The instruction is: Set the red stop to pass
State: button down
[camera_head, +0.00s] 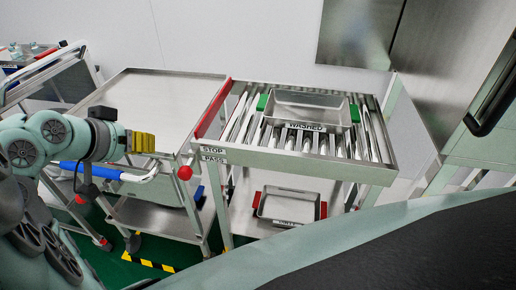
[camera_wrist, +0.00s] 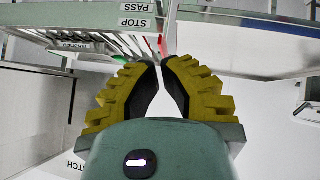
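The red stop (camera_head: 212,108) is a long red bar along the left edge of the roller table, slanting up and away. A red ball knob (camera_head: 184,173) hangs lower, left of that table's front corner. STOP and PASS labels (camera_head: 213,154) sit one above the other on the corner; they show upside down in the wrist view (camera_wrist: 134,15). My gripper (camera_head: 152,143) has yellow fingers and is left of the knob, apart from it. In the wrist view the fingertips (camera_wrist: 160,60) almost meet, with nothing held; a red strip (camera_wrist: 164,45) shows just beyond them.
The roller table (camera_head: 290,160) carries a metal tray (camera_head: 310,98) with green handles. A red-handled tray (camera_head: 288,206) stands on its lower shelf. A bare metal trolley (camera_head: 160,90) stands to the left, with a blue-sleeved white handle (camera_head: 100,170) near my arm.

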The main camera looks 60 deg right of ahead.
jog(key=p+x, duration=0.1)
jog(key=x, duration=0.1)
jog(key=b, duration=0.3)
send_over(179, 173)
jog(key=f, duration=0.3)
jog(key=w+f, duration=0.1)
jog(key=f, duration=0.1)
jog(key=shift+d+f, duration=0.1)
jog(key=shift+d, duration=0.3)
jog(key=f, duration=0.3)
jog(key=shift+s+d, duration=0.25)
jog(key=shift+s, duration=0.05)
jog(key=shift+s+f, duration=0.15)
jog(key=shift+f, duration=0.35)
jog(key=shift+d, duration=0.1)
notch_tip(179, 173, down, 4)
jog(key=b, duration=0.3)
jog(key=shift+f, duration=0.15)
